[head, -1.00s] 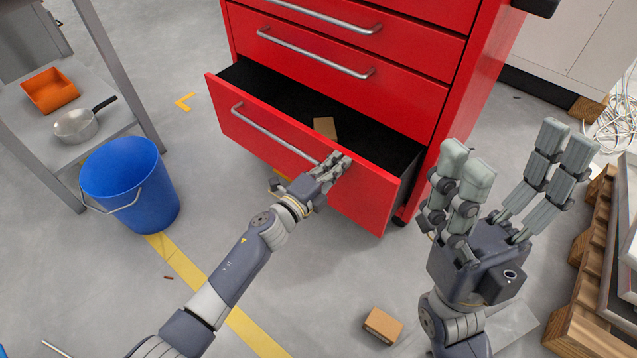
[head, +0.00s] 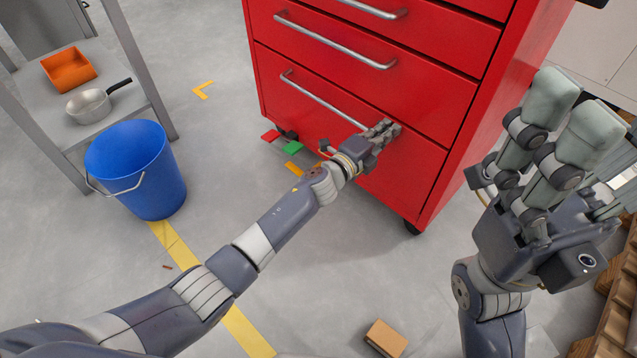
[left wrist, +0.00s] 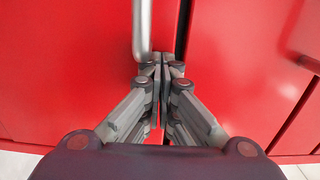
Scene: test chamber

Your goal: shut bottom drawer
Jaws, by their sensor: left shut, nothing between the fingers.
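The red cabinet's bottom drawer (head: 285,105) is in the head view, its front flush with the cabinet body and no inside showing. Its silver handle (head: 325,101) runs along the front. My left gripper (head: 388,128) is shut and empty, its fingertips at the right part of the drawer front, near the handle's right end. In the left wrist view the closed fingertips (left wrist: 162,60) are beside the handle end (left wrist: 142,30), against or very near the red face. My right gripper (head: 590,115) is open and empty, raised at the right of the cabinet.
A blue bucket (head: 145,175) stands at the left beside a grey shelf holding a pan (head: 88,105) and an orange bin (head: 68,68). Small coloured blocks (head: 292,148) lie under the cabinet front. A cardboard-brown block (head: 386,338) lies on the floor. Wooden pallets (head: 612,325) are at the right.

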